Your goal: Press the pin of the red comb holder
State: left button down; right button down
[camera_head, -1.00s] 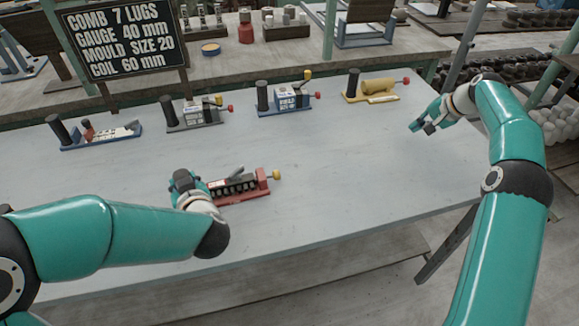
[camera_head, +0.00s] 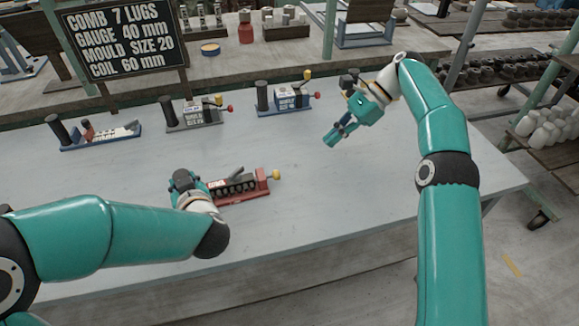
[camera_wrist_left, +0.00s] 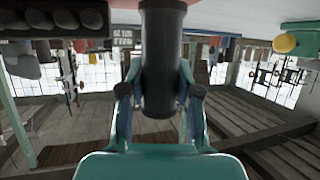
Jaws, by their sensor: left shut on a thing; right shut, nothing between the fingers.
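The red comb holder (camera_head: 240,189) stands on the grey table, with a row of dark lugs, a grey lever and a yellow ball-ended pin (camera_head: 276,175) at its right end. A yellow knob (camera_wrist_left: 285,43) also shows at the upper right of the left wrist view. My left gripper (camera_head: 184,184) is at the holder's left end. In the left wrist view it is shut on a dark upright cylinder (camera_wrist_left: 161,65), the holder's black post. My right gripper (camera_head: 334,138) is shut and empty above the table, up and right of the pin, apart from it.
A blue holder (camera_head: 98,136), a grey holder (camera_head: 194,114) and another blue holder (camera_head: 285,97) stand along the back of the table (camera_head: 330,205). A black sign (camera_head: 118,40) stands behind them. The table is clear right of the red holder.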

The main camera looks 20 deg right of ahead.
aim_at(276, 175)
jog(key=shift+a+f, duration=0.1)
jog(key=x, duration=1)
jog(key=a, duration=0.2)
jog(key=shift+s+a, duration=0.1)
jog(key=shift+a, duration=0.8)
jog(key=shift+a, duration=0.95)
